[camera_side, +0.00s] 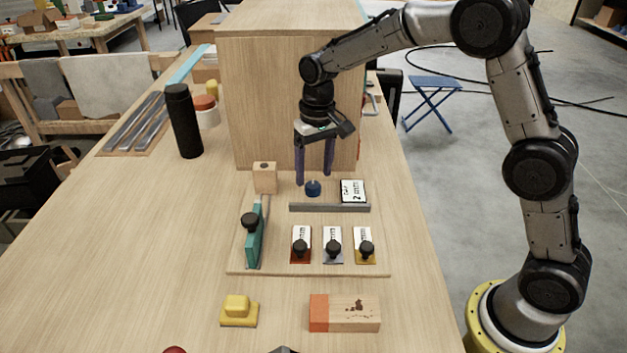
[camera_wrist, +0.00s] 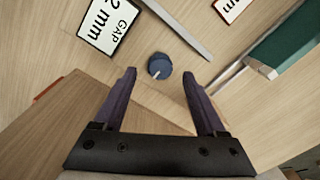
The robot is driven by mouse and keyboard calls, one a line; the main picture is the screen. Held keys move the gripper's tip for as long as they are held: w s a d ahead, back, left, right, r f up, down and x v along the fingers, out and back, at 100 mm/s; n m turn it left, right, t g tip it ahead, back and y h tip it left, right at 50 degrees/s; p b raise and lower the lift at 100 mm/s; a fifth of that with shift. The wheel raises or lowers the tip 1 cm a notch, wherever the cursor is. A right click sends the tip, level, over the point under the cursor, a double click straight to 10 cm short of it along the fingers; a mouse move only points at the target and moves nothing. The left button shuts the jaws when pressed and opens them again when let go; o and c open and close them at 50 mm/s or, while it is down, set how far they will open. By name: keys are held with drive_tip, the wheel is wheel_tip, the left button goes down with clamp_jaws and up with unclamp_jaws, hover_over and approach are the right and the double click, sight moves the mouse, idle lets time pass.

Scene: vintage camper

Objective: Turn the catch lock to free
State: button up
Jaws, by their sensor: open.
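A small round blue knob (camera_side: 313,189), which looks like the catch lock, stands on the wooden board behind a grey rail. In the wrist view the blue knob (camera_wrist: 160,66) has a pale pointer line running toward the lower left of its face. No lettering for its positions is readable. My gripper (camera_side: 314,179) points down over the knob with its two purple fingers apart. In the wrist view the fingertips of my gripper (camera_wrist: 160,73) lie on either side of the knob, with a gap on each side. I cannot tell whether the fingertips reach down to its height.
A grey rail (camera_side: 330,208) and a "2 mm" gap card (camera_side: 353,191) lie close to the knob. A teal piece with a black knob (camera_side: 254,238) stands at left. Several black-knobbed coloured pieces sit in front. A tall wooden box (camera_side: 270,100) rises close behind.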

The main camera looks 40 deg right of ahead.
sight(313, 184)
drive_tip(key=shift+f, duration=1.65)
clamp_jaws()
